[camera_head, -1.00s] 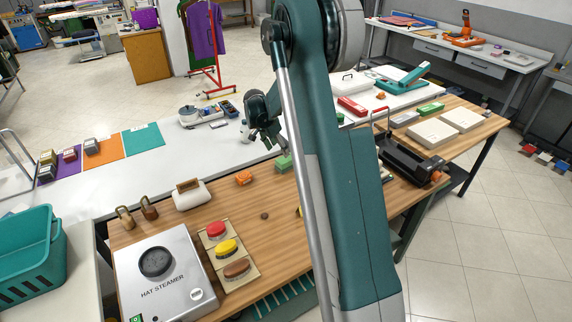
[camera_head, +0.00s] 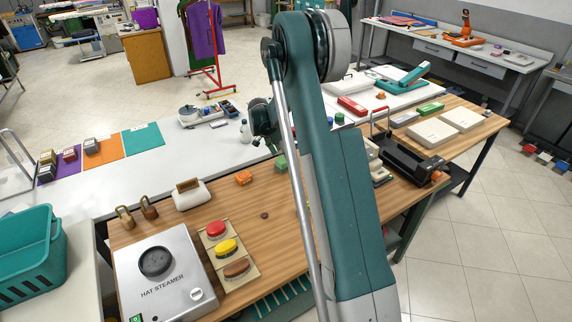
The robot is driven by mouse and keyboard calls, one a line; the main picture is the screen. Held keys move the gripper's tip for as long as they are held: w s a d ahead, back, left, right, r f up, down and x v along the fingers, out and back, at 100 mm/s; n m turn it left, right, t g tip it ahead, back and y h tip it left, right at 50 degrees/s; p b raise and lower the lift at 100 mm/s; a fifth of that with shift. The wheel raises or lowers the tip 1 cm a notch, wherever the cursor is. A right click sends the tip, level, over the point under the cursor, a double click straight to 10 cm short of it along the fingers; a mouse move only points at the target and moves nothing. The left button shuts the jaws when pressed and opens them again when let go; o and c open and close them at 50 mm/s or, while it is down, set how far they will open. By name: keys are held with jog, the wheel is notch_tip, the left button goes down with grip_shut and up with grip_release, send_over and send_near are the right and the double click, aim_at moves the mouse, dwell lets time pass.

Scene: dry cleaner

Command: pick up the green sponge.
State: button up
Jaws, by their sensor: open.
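A small green block (camera_head: 281,164), which looks like the green sponge, sits on the wooden table near its far edge, just left of my arm. It is small in the picture, and my arm passes close beside its right side. My gripper (camera_head: 268,147) is in the head view above and slightly behind the block, partly hidden by my arm. Its jaws are open, and it appears apart from the block, though the exact gap is hard to tell.
An orange block (camera_head: 244,178) and a small brown disc (camera_head: 264,215) lie nearby. A black machine (camera_head: 410,160) stands right of my arm. Bare wood lies around the disc.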

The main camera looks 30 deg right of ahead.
jog(key=shift+d+f, duration=0.15)
jog(key=shift+f, duration=0.25)
jog(key=shift+b+x, duration=0.3)
jog(key=shift+x, duration=2.35)
jog(key=c, duration=0.8)
